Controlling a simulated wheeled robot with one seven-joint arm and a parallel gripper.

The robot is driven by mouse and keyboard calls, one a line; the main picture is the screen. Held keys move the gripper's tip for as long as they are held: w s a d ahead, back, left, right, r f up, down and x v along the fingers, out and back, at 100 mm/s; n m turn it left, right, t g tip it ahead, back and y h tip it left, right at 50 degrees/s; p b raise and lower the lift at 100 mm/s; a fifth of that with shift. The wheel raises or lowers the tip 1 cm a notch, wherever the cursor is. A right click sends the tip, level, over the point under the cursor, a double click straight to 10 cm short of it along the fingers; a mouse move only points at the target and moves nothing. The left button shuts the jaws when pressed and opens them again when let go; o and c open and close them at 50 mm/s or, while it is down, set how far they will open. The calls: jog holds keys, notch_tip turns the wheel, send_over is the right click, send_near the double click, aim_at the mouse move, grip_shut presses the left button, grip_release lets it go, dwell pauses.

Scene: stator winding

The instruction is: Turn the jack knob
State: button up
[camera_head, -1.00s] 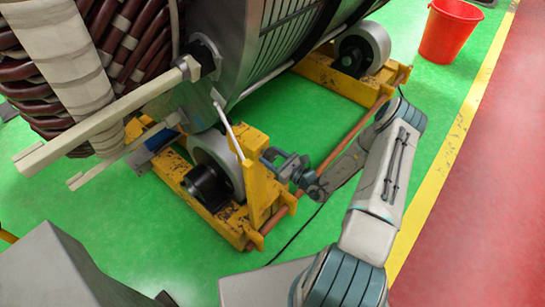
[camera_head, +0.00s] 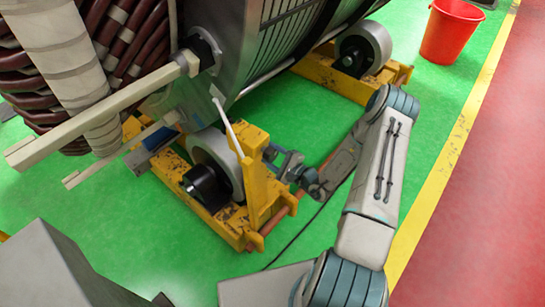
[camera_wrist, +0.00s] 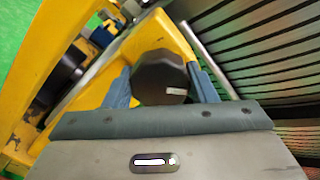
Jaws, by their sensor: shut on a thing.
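The jack knob (camera_wrist: 160,78) is a dark, many-sided knob in the middle of the wrist view. It stands against the yellow frame (camera_wrist: 150,30). My gripper (camera_wrist: 161,88) is shut on it, with one blue-grey finger on its left side and one on its right. In the head view my gripper (camera_head: 275,157) is just right of the upright yellow post (camera_head: 254,180) of the roller stand. The knob cannot be made out there, as the post and fingers hide it.
The large stator (camera_head: 270,45) rests on a front roller (camera_head: 213,160) and a rear roller (camera_head: 365,50). A long pale bar (camera_head: 100,120) sticks out from it to the left. A red bucket (camera_head: 450,32) stands at the back right.

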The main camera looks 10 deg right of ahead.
jog(key=n+b, duration=0.1)
jog(key=n, duration=0.1)
jog(key=n+b, duration=0.2)
jog(key=n, duration=0.1)
jog(key=shift+d+f+n, duration=0.1)
jog(key=shift+f+n, duration=0.15)
jog(key=shift+n, duration=0.05)
jog(key=n+b, duration=0.2)
jog(key=b, duration=0.1)
jog(key=shift+n, duration=0.4)
jog(key=shift+r+n+b, duration=0.1)
jog(key=shift+n+b, duration=0.45)
jog(key=shift+n, duration=0.05)
jog(key=o, duration=1)
jog(key=shift+d, duration=0.1)
jog(key=shift+c, duration=0.2)
jog(key=v, duration=1.3)
jog(key=shift+s+b, duration=0.3)
jog(key=shift+b, duration=0.1)
